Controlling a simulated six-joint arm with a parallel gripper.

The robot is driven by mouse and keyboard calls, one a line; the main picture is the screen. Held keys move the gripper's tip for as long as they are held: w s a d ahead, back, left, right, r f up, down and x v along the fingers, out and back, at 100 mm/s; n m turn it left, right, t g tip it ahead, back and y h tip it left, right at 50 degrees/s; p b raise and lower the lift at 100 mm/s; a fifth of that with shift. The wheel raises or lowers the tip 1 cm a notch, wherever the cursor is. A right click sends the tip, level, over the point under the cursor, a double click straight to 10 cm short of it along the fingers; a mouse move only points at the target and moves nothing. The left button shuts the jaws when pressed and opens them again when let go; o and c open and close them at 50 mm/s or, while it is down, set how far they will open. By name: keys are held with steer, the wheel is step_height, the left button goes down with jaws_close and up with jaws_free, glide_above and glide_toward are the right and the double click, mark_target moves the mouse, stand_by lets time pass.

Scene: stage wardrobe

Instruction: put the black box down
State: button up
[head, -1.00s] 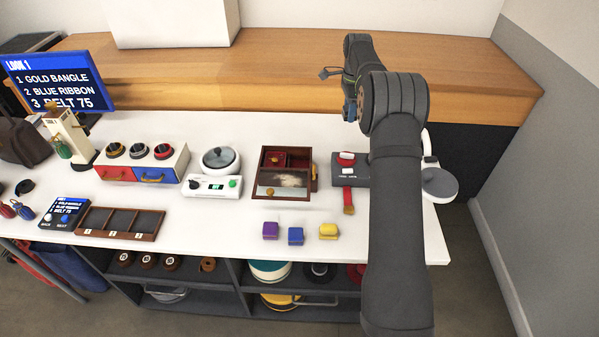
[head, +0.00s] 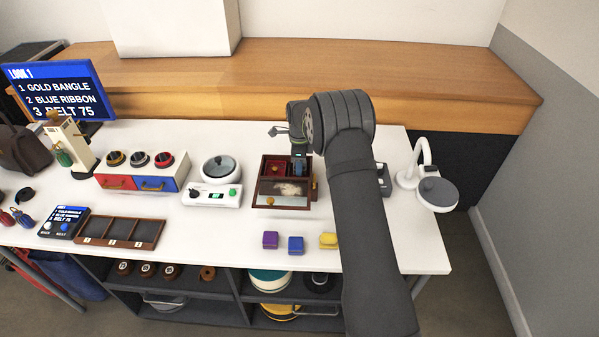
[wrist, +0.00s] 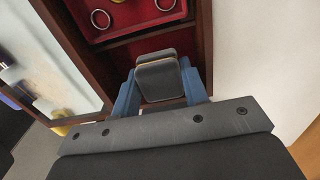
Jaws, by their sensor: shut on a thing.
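My gripper (head: 300,166) is over the back right part of the wooden jewellery case in the head view. In the wrist view its blue fingers (wrist: 160,88) are shut on the small black box (wrist: 158,72), which looks dark grey with a pale line around its edge. The box is at the case's right compartment, beside the red-lined one. I cannot tell whether it touches the compartment floor. The jewellery case (head: 259,190) stands open, with a mirrored panel at its front. The red lining (wrist: 127,16) holds ring-shaped pieces.
A dark device (head: 384,180) stands right of the case, partly behind my arm. A white scale (head: 212,192) stands to its left. Purple (head: 270,240), blue (head: 296,244) and yellow (head: 328,240) blocks lie in front. A white lamp (head: 405,178) stands at the right edge.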

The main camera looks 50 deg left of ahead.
steer(key=shift+f, duration=1.7)
steer(key=shift+f, duration=0.1)
steer(key=o, duration=0.7)
step_height(320, 180, up, 12)
steer(key=shift+r, duration=0.15)
